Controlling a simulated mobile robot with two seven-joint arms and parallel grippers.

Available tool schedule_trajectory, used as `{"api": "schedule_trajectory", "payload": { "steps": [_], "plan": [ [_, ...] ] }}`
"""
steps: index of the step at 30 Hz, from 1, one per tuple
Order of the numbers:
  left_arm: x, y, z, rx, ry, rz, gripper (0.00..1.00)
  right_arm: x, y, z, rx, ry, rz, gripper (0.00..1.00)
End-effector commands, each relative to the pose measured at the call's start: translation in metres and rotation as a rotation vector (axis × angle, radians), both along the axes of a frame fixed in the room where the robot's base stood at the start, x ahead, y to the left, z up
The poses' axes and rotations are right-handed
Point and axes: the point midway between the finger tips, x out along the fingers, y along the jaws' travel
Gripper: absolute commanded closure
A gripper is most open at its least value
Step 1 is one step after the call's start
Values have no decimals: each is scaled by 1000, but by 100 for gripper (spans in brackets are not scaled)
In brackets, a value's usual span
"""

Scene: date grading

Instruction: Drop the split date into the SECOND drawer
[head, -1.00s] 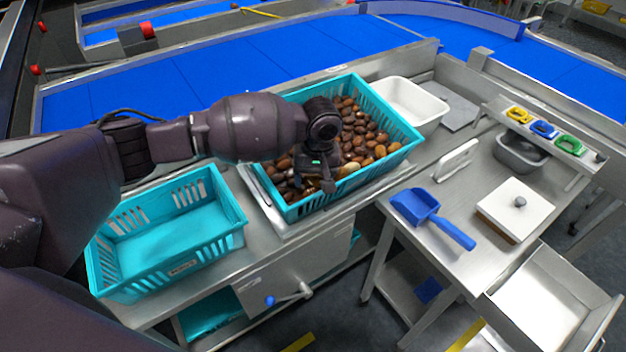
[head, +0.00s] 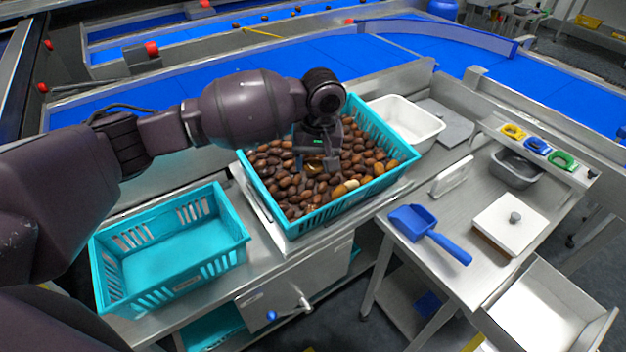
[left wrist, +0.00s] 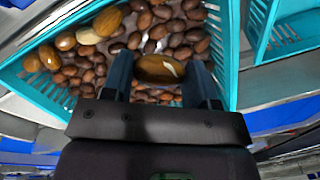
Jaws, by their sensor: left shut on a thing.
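My left gripper (head: 316,168) is over the full turquoise crate (head: 385,183), pointing down, shut on a brown date. In the left wrist view this date (left wrist: 158,68) lies crosswise between the two fingertips (left wrist: 160,75), amber-brown with a pale shiny patch; I cannot make out a split clearly. Loose dates fill the crate beneath it. A pulled-out metal drawer (head: 548,308) with a pale, empty-looking inside shows at the lower right, under the side table. I cannot tell which drawer is the second. My right gripper is not in view.
An empty turquoise crate (head: 172,282) stands left of the full one. A white tub (head: 408,125) is behind.

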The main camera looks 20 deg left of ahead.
Motion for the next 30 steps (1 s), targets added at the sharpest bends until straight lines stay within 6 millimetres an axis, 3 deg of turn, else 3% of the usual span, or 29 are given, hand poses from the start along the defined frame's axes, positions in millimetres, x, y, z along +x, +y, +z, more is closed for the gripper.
{"api": "schedule_trajectory", "payload": {
  "steps": [3,12,18,30],
  "plan": [
    [1,0,33,-1,-5,0,55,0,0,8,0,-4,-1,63],
    [0,0,82,0,-2,0,55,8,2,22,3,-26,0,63],
    [0,0,93,0,0,0,55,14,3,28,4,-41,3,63],
    [0,0,94,0,0,-1,55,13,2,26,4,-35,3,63]
  ]
}}
